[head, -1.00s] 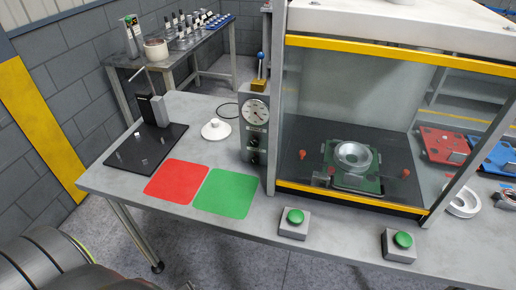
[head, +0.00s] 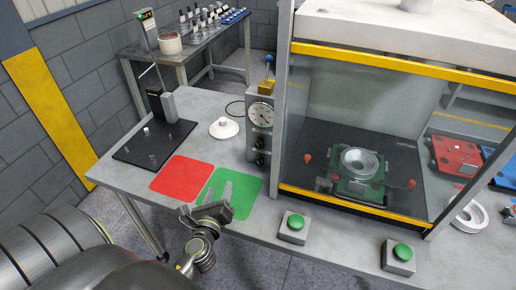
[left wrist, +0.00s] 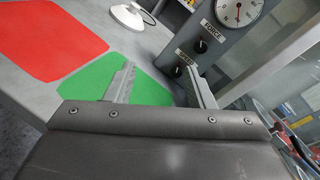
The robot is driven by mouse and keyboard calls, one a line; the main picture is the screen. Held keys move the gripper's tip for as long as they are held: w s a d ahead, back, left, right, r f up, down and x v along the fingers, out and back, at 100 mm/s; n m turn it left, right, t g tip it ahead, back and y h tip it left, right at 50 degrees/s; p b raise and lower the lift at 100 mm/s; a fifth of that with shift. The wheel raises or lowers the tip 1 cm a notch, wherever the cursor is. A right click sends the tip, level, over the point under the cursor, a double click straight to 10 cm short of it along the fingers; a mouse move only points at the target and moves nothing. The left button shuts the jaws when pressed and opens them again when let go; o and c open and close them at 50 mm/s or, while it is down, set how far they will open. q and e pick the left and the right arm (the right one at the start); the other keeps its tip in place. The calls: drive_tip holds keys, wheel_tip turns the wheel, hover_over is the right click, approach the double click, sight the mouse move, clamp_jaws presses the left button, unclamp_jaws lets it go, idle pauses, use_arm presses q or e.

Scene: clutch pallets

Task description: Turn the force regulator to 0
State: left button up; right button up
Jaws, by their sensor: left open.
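The grey regulator box (head: 249,150) stands on the bench left of the glazed press, with a round dial gauge (head: 261,114) and two black knobs on its front. In the left wrist view the upper knob (left wrist: 200,46) is beside a label reading FORCE, and the lower knob (left wrist: 177,71) has a label I cannot read clearly. The gauge (left wrist: 238,10) is cut by the top edge. My left gripper (head: 220,188) is open and empty above the green mat, in front of and apart from the box. Its fingers also show in the left wrist view (left wrist: 160,76). My right gripper is not in view.
A red mat (head: 181,178) and a green mat (head: 245,190) lie flat in front. Green button boxes (head: 294,227) (head: 402,254) stand at the bench's front edge. A white round part (head: 224,128) is left of the regulator. The press glass (head: 320,125) is close on its right.

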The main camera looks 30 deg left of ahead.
use_arm(q)
drive_tip(key=w+d+r+m+t+h, duration=0.1)
drive_tip(key=w+d+m+t+h, duration=0.2)
drive_tip(key=m, duration=0.6)
drive_tip(key=p, duration=0.2)
approach(259, 146)
drive_tip(key=r, duration=0.1)
drive_tip(key=shift+m+g+h, duration=0.3)
drive_tip(key=shift+h, duration=0.1)
drive_tip(key=x, duration=0.8)
drive_tip(key=shift+a+f, duration=0.1)
drive_tip(key=shift+a, duration=0.1)
drive_tip(key=shift+c, duration=0.4)
drive_tip(key=c, duration=0.9)
drive_tip(key=shift+o, duration=0.2)
